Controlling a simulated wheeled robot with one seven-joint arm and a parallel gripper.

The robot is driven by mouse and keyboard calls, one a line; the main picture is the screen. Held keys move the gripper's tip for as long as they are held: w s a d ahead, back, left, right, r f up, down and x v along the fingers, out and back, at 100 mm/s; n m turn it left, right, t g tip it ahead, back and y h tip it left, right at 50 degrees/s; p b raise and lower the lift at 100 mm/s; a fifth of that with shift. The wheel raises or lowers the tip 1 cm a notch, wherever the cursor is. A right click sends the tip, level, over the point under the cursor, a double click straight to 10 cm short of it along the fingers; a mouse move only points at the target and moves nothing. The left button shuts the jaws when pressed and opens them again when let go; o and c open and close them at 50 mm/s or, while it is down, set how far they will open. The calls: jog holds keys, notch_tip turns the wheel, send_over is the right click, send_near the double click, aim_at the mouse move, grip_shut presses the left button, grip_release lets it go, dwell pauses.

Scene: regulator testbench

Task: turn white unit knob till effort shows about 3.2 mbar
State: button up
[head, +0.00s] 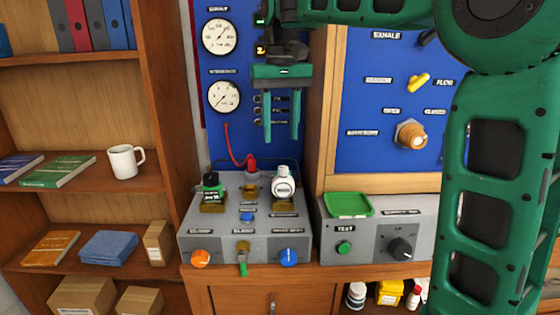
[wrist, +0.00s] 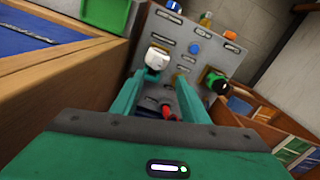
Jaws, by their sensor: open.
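The white unit (head: 283,187) stands on the right part of the grey bench box, with a white knob on top and a brass-coloured base. It also shows in the wrist view (wrist: 157,60), beyond my fingertips and slightly left of the middle. My gripper (head: 281,138) points down in front of the blue panel, above the white unit in the head view. Its two green fingers are apart with nothing between them; they also show in the wrist view (wrist: 160,82). Two small lit displays (head: 260,50) beside my wrist are partly hidden, and I cannot read an effort value.
Orange (head: 200,258) and blue (head: 288,257) knobs are on the box front. A green tray (head: 348,204) lies on the test box (head: 375,247) at right.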

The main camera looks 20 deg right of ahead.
aim_at(283, 167)
jog(key=f, duration=0.8)
jog(key=shift+d+f, duration=0.4)
grip_shut()
